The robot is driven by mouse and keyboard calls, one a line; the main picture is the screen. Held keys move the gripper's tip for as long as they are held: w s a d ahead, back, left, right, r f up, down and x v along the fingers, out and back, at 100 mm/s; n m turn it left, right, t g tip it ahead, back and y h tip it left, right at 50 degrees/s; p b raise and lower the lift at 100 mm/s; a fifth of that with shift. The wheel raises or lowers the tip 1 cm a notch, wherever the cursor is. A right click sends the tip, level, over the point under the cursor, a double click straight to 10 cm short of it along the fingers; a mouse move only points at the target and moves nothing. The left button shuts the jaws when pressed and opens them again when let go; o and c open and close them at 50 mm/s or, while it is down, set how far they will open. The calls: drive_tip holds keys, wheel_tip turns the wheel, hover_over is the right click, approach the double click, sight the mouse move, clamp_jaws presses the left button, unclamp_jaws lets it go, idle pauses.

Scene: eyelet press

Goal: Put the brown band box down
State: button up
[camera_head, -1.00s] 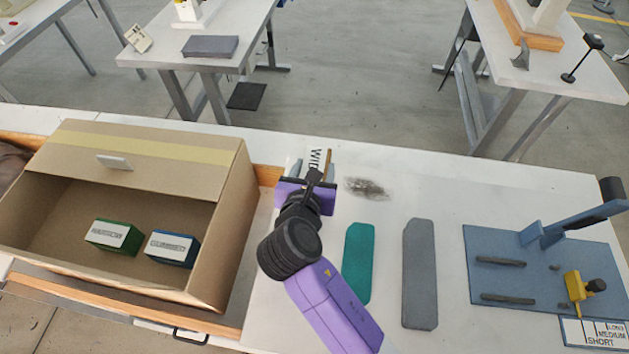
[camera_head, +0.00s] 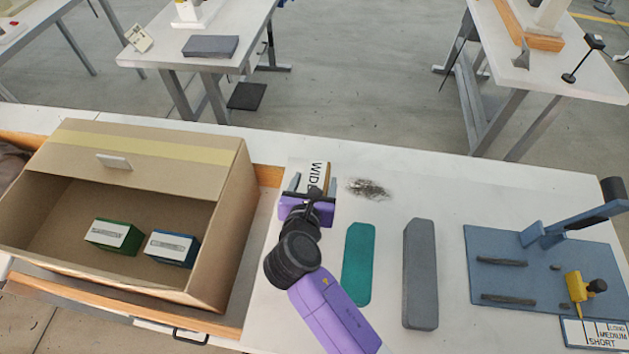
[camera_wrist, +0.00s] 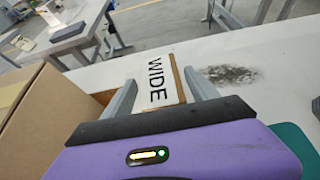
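The brown band box (camera_head: 317,170) has a white face lettered WIDE and a brown strip along its right side. It also shows between the fingers in the wrist view (camera_wrist: 157,82). My gripper (camera_head: 314,184) has one finger on each side of it, close against its edges, and appears shut on it. In the wrist view my gripper (camera_wrist: 162,78) has the brown strip beside the right finger. The lower part of the box is hidden by the gripper. I cannot tell whether its underside touches the white table (camera_head: 385,165).
An open cardboard carton (camera_head: 235,220) on the left holds a green box (camera_head: 113,236) and a blue box (camera_head: 172,248). A teal pad (camera_head: 358,262) and a grey pad (camera_head: 420,275) lie right of my arm. A blue press (camera_head: 540,270) stands further right. A dark smudge (camera_head: 368,188) marks the table.

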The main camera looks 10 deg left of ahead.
drive_tip(key=shift+o, duration=0.3)
drive_tip(key=shift+r, duration=0.3)
drive_tip(key=b+v, duration=0.1)
drive_tip(key=v, duration=1.1)
drive_tip(key=shift+f, duration=0.15)
